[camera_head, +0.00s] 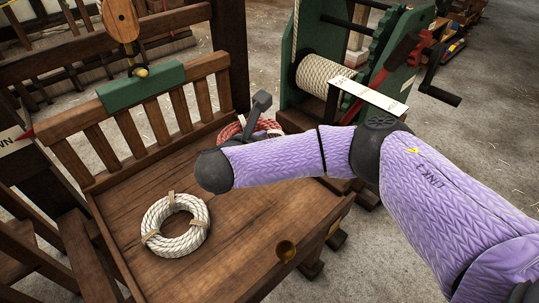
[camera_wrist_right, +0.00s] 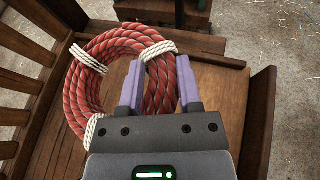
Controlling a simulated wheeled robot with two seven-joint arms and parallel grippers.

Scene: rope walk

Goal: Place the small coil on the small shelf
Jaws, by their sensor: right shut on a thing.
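A red rope coil with white bindings (camera_wrist_right: 88,75) is in the right wrist view, at the back corner of the wooden seat. It shows partly in the head view (camera_head: 231,130), behind my right arm. My right gripper (camera_wrist_right: 160,75) is shut on the coil's right side, a purple finger on each side of the rope. In the head view the gripper (camera_head: 266,125) is mostly hidden by its arm. I cannot tell if the coil touches the seat. A white rope coil with tan bindings (camera_head: 175,225) lies flat on the seat. No left gripper shows.
The slatted wooden bench (camera_head: 225,225) has bare seat right of the white coil. A green block (camera_head: 142,86) sits on its backrest, with a wooden pulley (camera_head: 121,20) above. A green winch (camera_head: 327,78) with wound rope and crank stands behind my right arm.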

